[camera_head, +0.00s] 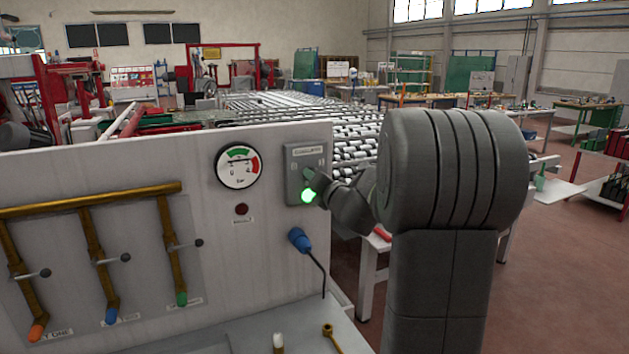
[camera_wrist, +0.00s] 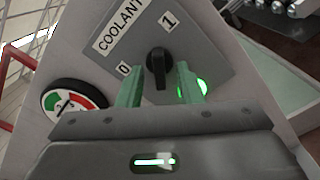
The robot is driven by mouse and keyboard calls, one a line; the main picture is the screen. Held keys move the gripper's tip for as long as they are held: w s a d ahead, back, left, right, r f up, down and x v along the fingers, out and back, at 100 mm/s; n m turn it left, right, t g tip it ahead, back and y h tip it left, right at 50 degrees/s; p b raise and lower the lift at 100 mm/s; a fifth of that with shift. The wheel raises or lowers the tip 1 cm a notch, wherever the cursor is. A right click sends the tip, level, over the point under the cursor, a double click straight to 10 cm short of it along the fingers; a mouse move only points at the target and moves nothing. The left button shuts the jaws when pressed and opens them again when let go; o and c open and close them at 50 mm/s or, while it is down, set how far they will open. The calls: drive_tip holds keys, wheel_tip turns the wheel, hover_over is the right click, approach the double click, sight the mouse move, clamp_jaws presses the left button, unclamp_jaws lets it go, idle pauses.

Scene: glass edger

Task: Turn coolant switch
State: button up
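The coolant switch is a black knob (camera_wrist: 157,66) on a grey panel (camera_wrist: 205,52) labelled COOLANT, with a 0 mark and a 1 mark; I cannot tell which mark it is set to. My gripper (camera_wrist: 160,85) has two green fingers, one on each side of the knob, with gaps left between them and it. The gripper is open and holds nothing.
A pressure gauge (camera_head: 238,167) and a dark red button (camera_head: 241,209) are left of the box. A blue plug (camera_head: 299,239) with a cable hangs below. Brass pipes with valve levers (camera_head: 120,258) are at left. A roller conveyor (camera_head: 355,135) lies behind the panel.

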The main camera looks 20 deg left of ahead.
drive_tip(key=b+v, duration=0.2)
drive_tip(key=v, duration=1)
drive_tip(key=shift+s+d, duration=0.25)
drive_tip(key=shift+s, duration=0.1)
drive_tip(key=shift+w+a, duration=0.1)
drive_tip(key=p+x, duration=0.2)
drive_tip(key=x, duration=1.1)
drive_tip(key=shift+w+a, duration=0.15)
drive_tip(key=shift+w, duration=0.1)
